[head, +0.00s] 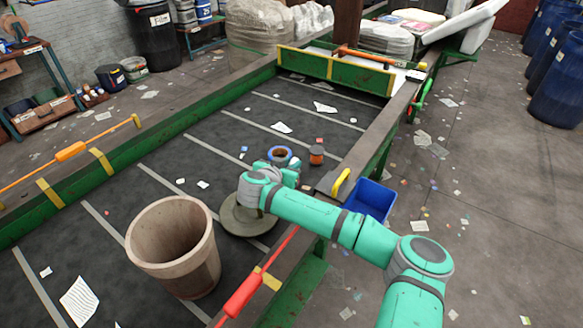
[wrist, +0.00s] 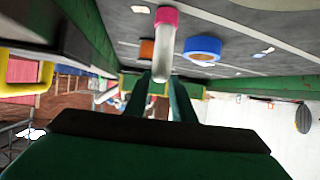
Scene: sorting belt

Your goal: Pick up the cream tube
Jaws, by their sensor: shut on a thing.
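The cream tube (wrist: 161,52), pale with a pink cap, shows in the wrist view between the two fingers of my gripper (wrist: 162,84). The fingers are shut on its lower part and the capped end sticks out past them. In the head view my gripper (head: 291,172) is over the dark belt, beside a blue ring (head: 279,154); I cannot clearly make out the tube there. The wrist view appears upside down, so the tube's height above the belt is hard to tell.
An orange spool (head: 316,155) stands near the blue ring. A grey round lid (head: 250,222) lies under my arm, and a large brown pot (head: 173,240) stands on the belt (head: 120,185). Green rails edge the belt. A blue bin (head: 369,200) is outside the right rail.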

